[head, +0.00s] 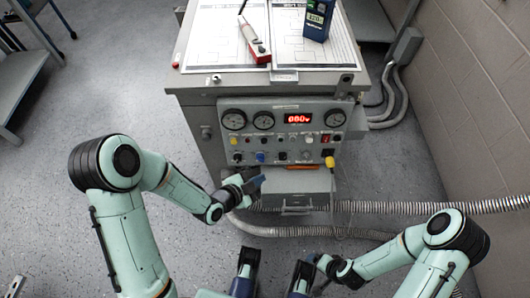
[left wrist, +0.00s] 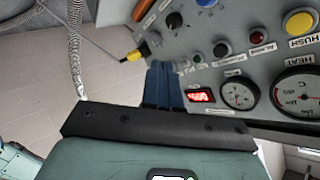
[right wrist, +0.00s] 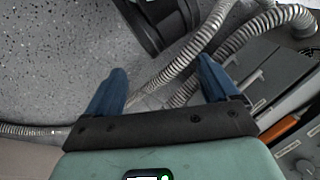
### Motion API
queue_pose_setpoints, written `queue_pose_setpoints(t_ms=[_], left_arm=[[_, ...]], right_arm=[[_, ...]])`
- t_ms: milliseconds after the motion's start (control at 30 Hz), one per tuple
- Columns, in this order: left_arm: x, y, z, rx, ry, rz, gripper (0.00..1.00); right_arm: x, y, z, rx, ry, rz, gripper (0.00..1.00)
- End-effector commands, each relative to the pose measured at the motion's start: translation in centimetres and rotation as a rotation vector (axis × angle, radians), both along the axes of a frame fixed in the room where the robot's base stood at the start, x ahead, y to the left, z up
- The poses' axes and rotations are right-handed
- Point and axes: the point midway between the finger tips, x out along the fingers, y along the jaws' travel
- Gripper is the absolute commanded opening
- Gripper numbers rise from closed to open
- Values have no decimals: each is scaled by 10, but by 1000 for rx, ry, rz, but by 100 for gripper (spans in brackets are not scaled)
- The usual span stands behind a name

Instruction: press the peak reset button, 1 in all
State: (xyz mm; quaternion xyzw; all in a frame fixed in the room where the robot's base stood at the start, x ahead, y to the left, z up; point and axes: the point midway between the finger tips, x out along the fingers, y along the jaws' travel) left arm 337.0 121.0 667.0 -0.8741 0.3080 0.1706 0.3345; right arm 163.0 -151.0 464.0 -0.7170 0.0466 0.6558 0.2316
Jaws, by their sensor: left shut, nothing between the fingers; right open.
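The grey control panel (head: 285,140) on the front of the cabinet carries a row of small buttons below a red digital display (head: 298,118). I cannot read which one is peak reset. My left gripper (head: 258,182) is shut and empty, low in front of the panel; its fingers (left wrist: 164,68) hide part of the panel. My right gripper (right wrist: 158,68) is open and empty, away from the panel.
A yellow plug (head: 330,162) sits at the panel's lower right. Knobs line the lower row. A drawer box (head: 297,184) juts out below. Corrugated conduits (head: 430,206) run along the floor.

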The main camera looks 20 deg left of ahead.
Motion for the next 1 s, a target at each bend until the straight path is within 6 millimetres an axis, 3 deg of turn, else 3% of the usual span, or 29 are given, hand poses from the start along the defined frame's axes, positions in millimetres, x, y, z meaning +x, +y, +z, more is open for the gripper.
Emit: queue_pose_setpoints(t_ms=[33, 200, 667, 1000], left_arm=[[8, -2, -4, 40, -84, -43, 0], [21, -8, 11, 128, -260, -128, 0], [23, -9, 18, 146, -292, -143, 0], [58, 2, 11, 147, -292, -142, 0]], right_arm=[[4, -2, -22, -5, -8, -5, 88], [13, -5, -40, -15, -30, -14, 88], [14, -6, -39, -16, -34, -15, 88], [12, -4, -37, -14, -28, -12, 88]])
